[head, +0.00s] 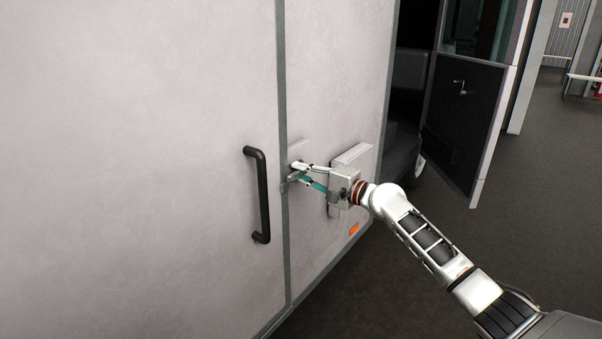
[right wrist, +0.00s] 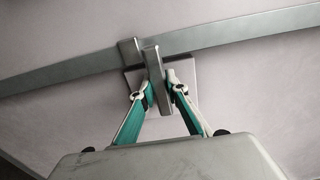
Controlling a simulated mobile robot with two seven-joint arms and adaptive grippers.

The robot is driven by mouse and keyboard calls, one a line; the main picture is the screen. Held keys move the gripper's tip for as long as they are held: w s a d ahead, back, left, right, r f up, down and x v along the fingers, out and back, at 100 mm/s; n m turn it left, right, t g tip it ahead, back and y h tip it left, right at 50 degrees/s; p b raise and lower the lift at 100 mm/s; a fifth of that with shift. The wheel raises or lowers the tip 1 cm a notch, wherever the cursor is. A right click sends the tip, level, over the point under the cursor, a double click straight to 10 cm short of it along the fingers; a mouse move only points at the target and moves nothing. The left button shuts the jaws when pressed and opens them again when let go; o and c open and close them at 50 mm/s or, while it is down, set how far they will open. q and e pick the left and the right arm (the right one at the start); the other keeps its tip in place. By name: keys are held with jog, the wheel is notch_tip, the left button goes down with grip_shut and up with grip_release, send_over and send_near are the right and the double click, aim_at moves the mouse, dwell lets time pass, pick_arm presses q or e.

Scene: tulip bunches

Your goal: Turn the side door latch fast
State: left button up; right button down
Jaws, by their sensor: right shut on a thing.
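The side door (head: 190,130) is a pale panel with a black pull handle (head: 263,195), and it sits closed against a grey trim strip (head: 283,130). The grey latch (head: 291,181) is beside this strip, partly hidden by my fingers. In the right wrist view the latch lever (right wrist: 153,72) is a short grey bar on a square plate (right wrist: 186,71), and it points across the strip's line. My right gripper (head: 297,173) is shut on the lever, with one fingertip on each side in the right wrist view (right wrist: 160,91). My left gripper is out of view.
A pale box-like fitting (head: 352,153) is on the wall behind my right gripper, with an orange marker (head: 354,228) lower down. An open dark cab door (head: 464,125) stands to the right. The dark floor (head: 410,285) is clear around my right arm.

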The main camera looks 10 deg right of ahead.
jog(key=c, duration=2)
grip_release()
jog(key=shift+o, duration=0.2)
jog(key=v, duration=1.2)
jog(key=s+a+f+n+g+h, duration=0.15)
jog(key=s+f, duration=0.25)
jog(key=f, duration=0.4)
jog(key=s+a+f+n+h, duration=0.1)
jog(key=s+a+f+n, duration=0.25)
jog(key=f, duration=0.55)
jog(key=s+a+f+n+h, duration=0.1)
jog(key=s+a+f, duration=0.1)
jog(key=s+f, duration=0.45)
jog(key=s+f+n+g+h, duration=0.1)
jog(key=s+f+n, duration=0.3)
jog(key=s+f, duration=0.4)
jog(key=s+f+n+g+h, duration=0.1)
jog(key=s+f+n+h, duration=0.2)
jog(key=s, duration=1.1)
notch_tip(320, 180, down, 6)
jog(key=shift+a+r+n+h, duration=0.15)
jog(key=shift+r+n+h, duration=0.15)
jog(key=shift+n, duration=0.7)
